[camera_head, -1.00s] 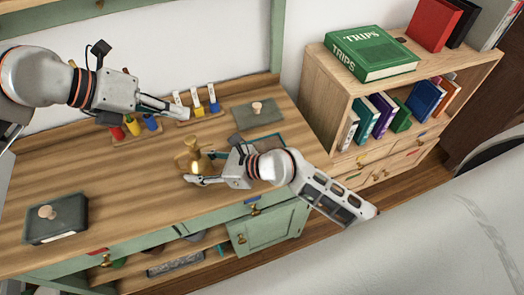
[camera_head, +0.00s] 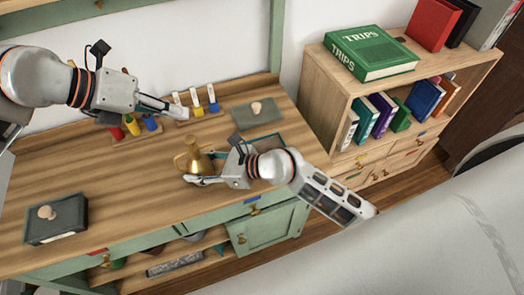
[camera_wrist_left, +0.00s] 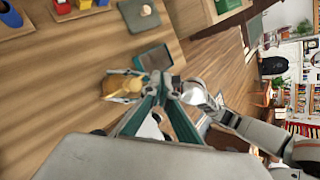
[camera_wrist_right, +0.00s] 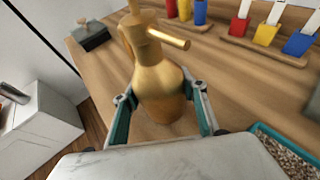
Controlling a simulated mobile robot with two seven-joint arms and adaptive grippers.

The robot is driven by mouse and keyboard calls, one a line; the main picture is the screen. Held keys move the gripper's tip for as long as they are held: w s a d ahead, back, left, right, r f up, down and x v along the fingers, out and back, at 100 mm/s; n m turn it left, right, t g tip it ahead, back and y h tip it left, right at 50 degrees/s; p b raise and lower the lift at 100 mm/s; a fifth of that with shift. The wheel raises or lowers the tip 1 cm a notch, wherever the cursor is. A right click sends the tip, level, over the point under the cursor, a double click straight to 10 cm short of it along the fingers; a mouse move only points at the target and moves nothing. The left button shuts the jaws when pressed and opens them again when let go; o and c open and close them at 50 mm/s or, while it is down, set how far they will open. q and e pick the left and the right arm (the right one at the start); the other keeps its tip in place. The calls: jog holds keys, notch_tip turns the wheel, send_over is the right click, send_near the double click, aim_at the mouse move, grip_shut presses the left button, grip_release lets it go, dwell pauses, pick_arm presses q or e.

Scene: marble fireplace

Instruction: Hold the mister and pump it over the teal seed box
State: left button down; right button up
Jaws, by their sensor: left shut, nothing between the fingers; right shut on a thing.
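The brass mister (camera_head: 197,158) stands upright in my right gripper (camera_head: 212,174), over the wooden counter. In the right wrist view, the fingers (camera_wrist_right: 162,112) are shut around the lower body of the mister (camera_wrist_right: 158,88). I cannot tell whether its base touches the counter. The open teal seed box (camera_head: 266,139) lies to the right of the mister, partly hidden by my right arm. Its teal rim and speckled contents show in the right wrist view (camera_wrist_right: 262,130). My left gripper (camera_head: 184,113) is shut and empty, above and behind the mister.
A dark lid with a wooden knob (camera_head: 257,113) lies behind the seed box. A dark lidded box (camera_head: 57,222) sits at the front left. A bookcase (camera_head: 335,115) stands right. The counter's left middle (camera_head: 110,170) is clear.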

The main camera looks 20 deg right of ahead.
aim_at(186, 139)
pick_arm(q)
notch_tip(186, 139, up, 4)
jog(key=shift+f, duration=0.1)
jog(key=shift+f, duration=0.1)
dwell(0.3)
jog(key=shift+f, duration=4.3)
jog(key=shift+f, duration=0.15)
jog(key=shift+f, duration=0.25)
